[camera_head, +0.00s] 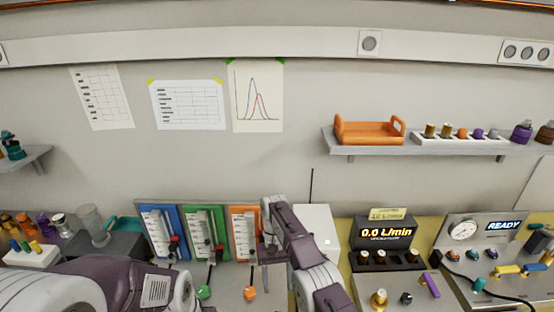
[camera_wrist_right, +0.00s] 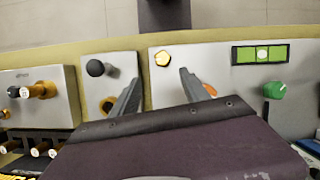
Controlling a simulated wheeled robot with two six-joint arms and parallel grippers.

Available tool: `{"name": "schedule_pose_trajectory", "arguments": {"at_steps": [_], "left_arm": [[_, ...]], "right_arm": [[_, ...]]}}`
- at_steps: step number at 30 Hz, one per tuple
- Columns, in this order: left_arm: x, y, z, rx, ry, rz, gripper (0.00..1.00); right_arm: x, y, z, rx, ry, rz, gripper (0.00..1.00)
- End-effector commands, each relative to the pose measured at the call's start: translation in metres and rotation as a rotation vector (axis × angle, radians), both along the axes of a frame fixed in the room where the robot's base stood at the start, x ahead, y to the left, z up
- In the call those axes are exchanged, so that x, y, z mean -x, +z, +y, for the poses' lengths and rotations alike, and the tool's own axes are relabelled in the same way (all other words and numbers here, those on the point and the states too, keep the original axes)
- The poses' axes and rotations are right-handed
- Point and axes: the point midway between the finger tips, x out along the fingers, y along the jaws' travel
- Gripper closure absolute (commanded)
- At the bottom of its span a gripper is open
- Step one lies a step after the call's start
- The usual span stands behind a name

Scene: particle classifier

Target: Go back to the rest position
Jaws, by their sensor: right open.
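My right arm (camera_head: 300,252) reaches up from the bottom of the head view, in front of the panels at the back of the bench. My right gripper (camera_wrist_right: 160,76) shows in the right wrist view with its two grey fingers apart and nothing held between them. An orange part (camera_wrist_right: 210,90) shows beside the right finger. My left arm (camera_head: 60,290) lies across the lower left of the head view. Its fingers are not visible.
Blue (camera_head: 163,222), green (camera_head: 204,220) and orange (camera_head: 243,222) panels stand behind my arms. A flow meter (camera_head: 384,233) reading 0.0 L/min and a READY console (camera_head: 480,235) are to the right. An orange tray (camera_head: 369,131) sits on the wall shelf (camera_head: 400,149).

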Motion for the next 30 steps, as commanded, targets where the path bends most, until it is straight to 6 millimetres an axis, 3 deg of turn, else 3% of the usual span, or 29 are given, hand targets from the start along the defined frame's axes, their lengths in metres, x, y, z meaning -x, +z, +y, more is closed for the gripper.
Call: {"name": "schedule_pose_trajectory", "arguments": {"at_steps": [4,9,15,19,22,30], "left_arm": [[0.000,0.000,0.000,0.000,0.000,0.000,0.64],[0.000,-0.002,0.000,0.000,0.000,0.000,0.64],[0.000,-0.003,0.000,0.000,0.000,0.000,0.64],[0.000,-0.003,0.000,0.000,0.000,0.000,0.64],[0.000,-0.004,0.000,0.000,0.000,0.000,0.64],[0.000,-0.004,0.000,0.000,0.000,0.000,0.64]], "right_arm": [[-0.029,0.073,-0.019,-0.041,-0.060,-0.114,0.46],[-0.021,0.142,-0.063,-0.037,-0.146,-0.135,0.46],[0.015,0.179,-0.112,-0.040,-0.230,-0.197,0.46],[0.057,0.175,-0.140,-0.039,-0.265,-0.245,0.46],[0.097,0.157,-0.157,-0.036,-0.279,-0.281,0.46],[0.206,0.074,-0.176,-0.028,-0.234,-0.333,0.46]]}}
